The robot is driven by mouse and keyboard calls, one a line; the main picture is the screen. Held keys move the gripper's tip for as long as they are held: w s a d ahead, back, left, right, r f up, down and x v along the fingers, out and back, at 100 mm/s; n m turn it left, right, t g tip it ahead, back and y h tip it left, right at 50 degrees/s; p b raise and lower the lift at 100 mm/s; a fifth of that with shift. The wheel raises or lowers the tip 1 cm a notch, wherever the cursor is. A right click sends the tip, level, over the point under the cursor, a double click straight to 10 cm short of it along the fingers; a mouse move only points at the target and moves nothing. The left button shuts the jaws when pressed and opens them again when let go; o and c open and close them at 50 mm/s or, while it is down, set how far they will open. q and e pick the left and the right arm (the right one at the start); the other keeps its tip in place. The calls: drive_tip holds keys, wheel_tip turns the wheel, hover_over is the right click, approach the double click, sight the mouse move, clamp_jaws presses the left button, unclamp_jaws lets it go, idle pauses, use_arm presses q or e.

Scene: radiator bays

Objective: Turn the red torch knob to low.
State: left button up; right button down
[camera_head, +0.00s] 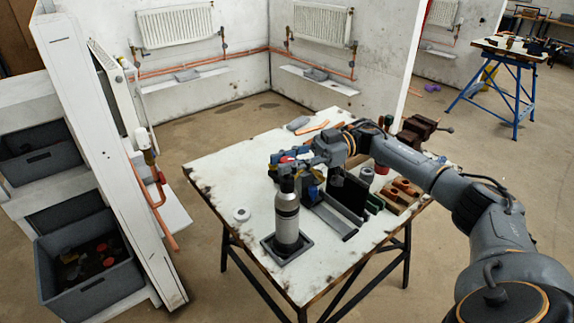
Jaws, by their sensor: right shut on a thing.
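The torch (287,218), a silver cylinder with a dark top, stands upright in a dark square tray (283,255) near the table's front edge. A small patch of red, the torch knob (286,159), shows at its head. My right gripper (287,168) reaches in from the right at the torch's head and is shut on the knob. Its fingers and wrist hide most of the head, and the knob's setting cannot be read. My left gripper is not in view.
The table's left side is mostly clear. A white panel (105,150) with copper pipe stands at left.

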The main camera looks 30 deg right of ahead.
sight(293, 159)
drive_tip(key=shift+n+g, duration=0.5)
drive_tip(key=shift+g, duration=0.3)
drive_tip(key=c, duration=1)
unclamp_jaws()
drive_tip(key=shift+d, duration=0.4)
drive_tip(key=d, duration=0.6)
drive_tip(key=shift+s+d, duration=0.2)
drive_tip(key=shift+d, duration=0.15)
drive_tip(key=shift+f, duration=0.1)
